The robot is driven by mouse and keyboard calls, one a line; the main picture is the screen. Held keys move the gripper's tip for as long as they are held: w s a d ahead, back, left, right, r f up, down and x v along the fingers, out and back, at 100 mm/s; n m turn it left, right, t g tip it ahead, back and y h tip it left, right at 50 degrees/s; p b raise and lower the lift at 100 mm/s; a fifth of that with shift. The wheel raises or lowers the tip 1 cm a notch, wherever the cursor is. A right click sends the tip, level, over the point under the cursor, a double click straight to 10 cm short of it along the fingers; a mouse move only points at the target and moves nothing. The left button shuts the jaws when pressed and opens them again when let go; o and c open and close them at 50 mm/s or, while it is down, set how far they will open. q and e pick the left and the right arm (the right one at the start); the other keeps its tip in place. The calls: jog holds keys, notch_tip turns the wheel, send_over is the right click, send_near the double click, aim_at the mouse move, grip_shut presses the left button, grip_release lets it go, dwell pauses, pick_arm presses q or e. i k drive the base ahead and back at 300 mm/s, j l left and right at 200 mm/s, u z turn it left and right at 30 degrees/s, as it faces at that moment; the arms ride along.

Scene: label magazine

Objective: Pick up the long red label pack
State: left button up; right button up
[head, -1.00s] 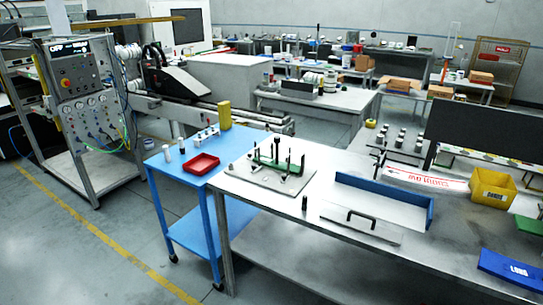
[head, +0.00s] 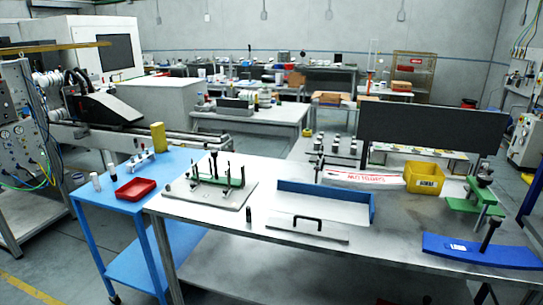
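A long white strip with red lettering (head: 362,180) lies on the grey bench behind the blue-walled magazine (head: 325,200). Its lettering is too small to read, and I cannot tell whether it is the long red label pack. No plainly red pack shows on the bench. A blue flat piece (head: 450,249) lies at the bench's right front, with a small white label on it and a dark post-like part above it. Neither of my grippers is in view.
A yellow bin (head: 424,178) and a green stand (head: 473,206) are on the right. A metal plate with a black handle (head: 307,228) lies in front of the magazine. A fixture plate (head: 209,190) and a red tray (head: 136,189) are on the left. The bench's front middle is mostly clear.

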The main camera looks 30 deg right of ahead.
aim_at(341, 178)
jog(key=z, duration=1.35)
